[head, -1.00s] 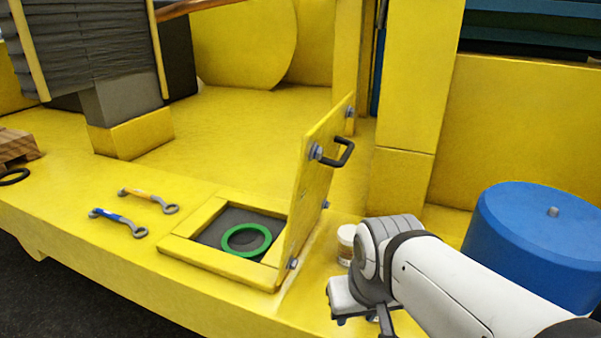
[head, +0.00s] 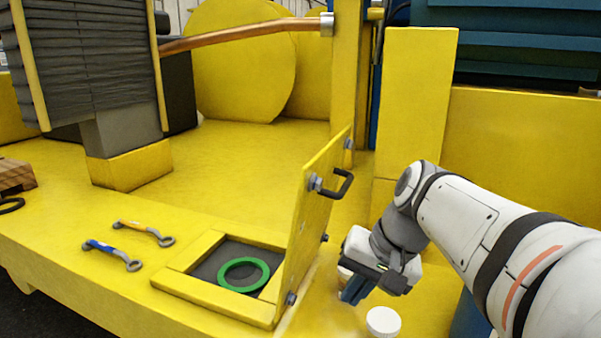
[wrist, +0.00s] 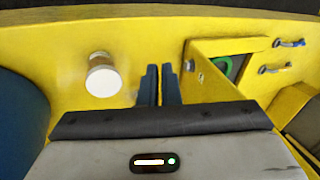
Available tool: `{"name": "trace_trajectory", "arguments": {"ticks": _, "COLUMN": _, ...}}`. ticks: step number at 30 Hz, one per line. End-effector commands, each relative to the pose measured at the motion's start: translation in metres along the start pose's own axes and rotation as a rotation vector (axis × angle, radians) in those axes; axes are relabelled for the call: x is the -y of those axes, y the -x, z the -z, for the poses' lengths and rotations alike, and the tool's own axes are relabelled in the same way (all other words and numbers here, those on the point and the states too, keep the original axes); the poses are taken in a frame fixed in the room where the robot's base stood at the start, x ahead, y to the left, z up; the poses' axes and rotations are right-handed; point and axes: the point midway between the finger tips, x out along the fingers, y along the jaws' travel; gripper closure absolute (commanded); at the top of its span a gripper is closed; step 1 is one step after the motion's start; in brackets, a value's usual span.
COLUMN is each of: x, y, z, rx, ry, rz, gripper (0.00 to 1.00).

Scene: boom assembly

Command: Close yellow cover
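The yellow cover (head: 312,225) stands upright, open on its hinged edge, at the right side of a square hatch frame (head: 215,290). A black handle (head: 338,186) is on its right face. A green ring (head: 243,274) lies in the dark hatch opening. My gripper (head: 352,291) is to the right of the cover, low over the yellow deck and apart from the cover. In the wrist view its two blue fingers (wrist: 159,85) are nearly together with nothing between them. The hatch and part of the green ring (wrist: 224,66) show to their right.
Two wrenches, one orange (head: 143,231) and one blue (head: 112,254), lie left of the hatch. A yellow post (head: 415,110) rises behind. A blue drum (head: 468,318) is mostly hidden by my arm.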

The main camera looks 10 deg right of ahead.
Motion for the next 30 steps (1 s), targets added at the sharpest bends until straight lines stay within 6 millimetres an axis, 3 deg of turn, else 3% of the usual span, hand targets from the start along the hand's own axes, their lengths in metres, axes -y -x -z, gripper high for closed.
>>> {"name": "trace_trajectory", "arguments": {"ticks": 3, "x": 0.012, "y": 0.044, "z": 0.048, "rx": 0.016, "ry": -0.155, "rz": 0.221, "gripper": 1.0}}
{"name": "trace_trajectory", "arguments": {"ticks": 7, "x": 0.019, "y": 0.107, "z": 0.089, "rx": 0.014, "ry": -0.222, "rz": 0.466, "gripper": 1.0}}
{"name": "trace_trajectory", "arguments": {"ticks": 12, "x": 0.011, "y": 0.178, "z": 0.117, "rx": -0.011, "ry": -0.201, "rz": 0.689, "gripper": 1.0}}
{"name": "trace_trajectory", "arguments": {"ticks": 15, "x": 0.007, "y": 0.202, "z": 0.122, "rx": -0.022, "ry": -0.176, "rz": 0.756, "gripper": 1.0}}
{"name": "trace_trajectory", "arguments": {"ticks": 20, "x": 0.01, "y": 0.21, "z": 0.123, "rx": -0.025, "ry": -0.159, "rz": 0.787, "gripper": 1.0}}
{"name": "trace_trajectory", "arguments": {"ticks": 30, "x": 0.055, "y": 0.167, "z": 0.127, "rx": -0.021, "ry": -0.156, "rz": 0.787, "gripper": 1.0}}
